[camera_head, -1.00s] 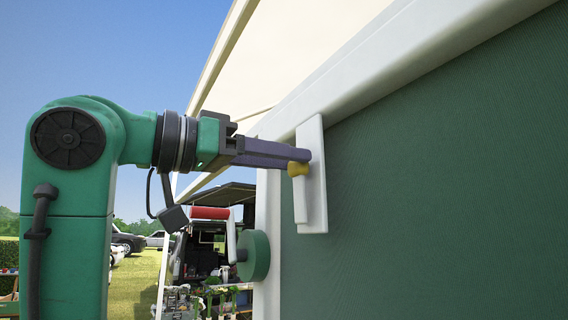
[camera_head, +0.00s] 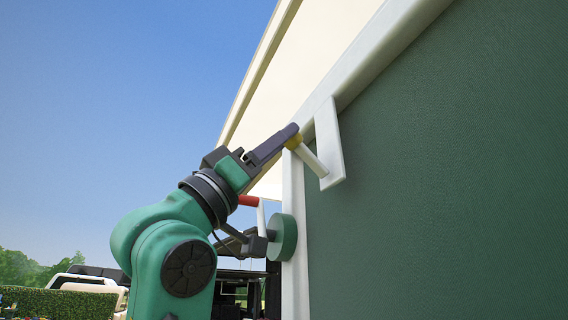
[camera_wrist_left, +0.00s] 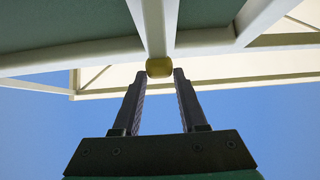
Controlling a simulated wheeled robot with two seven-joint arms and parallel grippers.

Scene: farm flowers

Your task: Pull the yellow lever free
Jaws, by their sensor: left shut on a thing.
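The yellow lever shows as a yellow knob (camera_head: 294,143) on the end of a white bar, on a white plate (camera_head: 329,140) at the upper corner of the green panel. The bar stands out at an angle from the plate. My left gripper (camera_head: 290,132) is at the knob and shut on it; the fingers partly cover it. In the left wrist view the knob (camera_wrist_left: 159,67) sits between the two fingertips (camera_wrist_left: 160,77), with the white bar running up behind it. My right gripper is not in view.
The green panel (camera_head: 440,170) with its white frame (camera_head: 295,250) fills the right side. A green disc (camera_head: 283,238) and a red handle (camera_head: 248,200) are below my left gripper. A cream awning (camera_head: 305,65) slopes overhead. Open sky is at the left.

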